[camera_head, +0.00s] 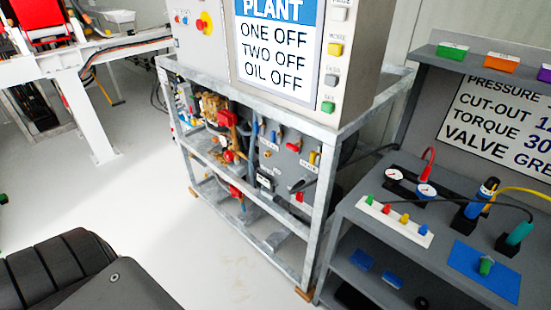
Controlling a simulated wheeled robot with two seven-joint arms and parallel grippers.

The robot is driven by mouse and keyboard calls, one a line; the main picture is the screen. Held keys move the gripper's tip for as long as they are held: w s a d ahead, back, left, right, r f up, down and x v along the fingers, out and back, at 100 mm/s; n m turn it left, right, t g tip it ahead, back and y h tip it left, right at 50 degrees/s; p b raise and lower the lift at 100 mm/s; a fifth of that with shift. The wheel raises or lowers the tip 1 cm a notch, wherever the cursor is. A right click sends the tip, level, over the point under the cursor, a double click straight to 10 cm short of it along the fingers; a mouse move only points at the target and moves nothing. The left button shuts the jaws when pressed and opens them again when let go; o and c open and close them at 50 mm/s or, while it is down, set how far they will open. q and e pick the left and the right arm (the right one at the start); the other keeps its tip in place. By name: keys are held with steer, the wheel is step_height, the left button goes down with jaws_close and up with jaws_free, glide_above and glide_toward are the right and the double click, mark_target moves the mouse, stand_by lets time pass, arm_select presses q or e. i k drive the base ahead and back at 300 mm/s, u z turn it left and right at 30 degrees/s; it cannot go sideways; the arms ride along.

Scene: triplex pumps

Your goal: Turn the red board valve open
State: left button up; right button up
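A grey board (285,165) is set in the steel frame below the control cabinet and carries several small coloured handles. A red handle (293,147) sits in its upper row, between a blue handle (272,137) and a yellow handle (312,157). Another red part (299,197) shows lower on the board, beside a dark fitting. I cannot tell which red part is the board valve, and the handle angles are too small to read. Neither of my grippers is in view.
The cabinet sign (276,45) hangs above the frame (318,215). At the right, a grey bench (370,215) holds gauges, a white strip (395,221) of coloured knobs, hoses and a blue mat (487,271). The pale floor (150,200) left of the frame is clear.

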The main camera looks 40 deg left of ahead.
mark_target(294, 147)
steer(key=u, duration=0.9)
steer(key=k, duration=0.45)
steer(key=u, duration=0.25)
steer(key=i, duration=0.9)
steer(key=z, duration=0.75)
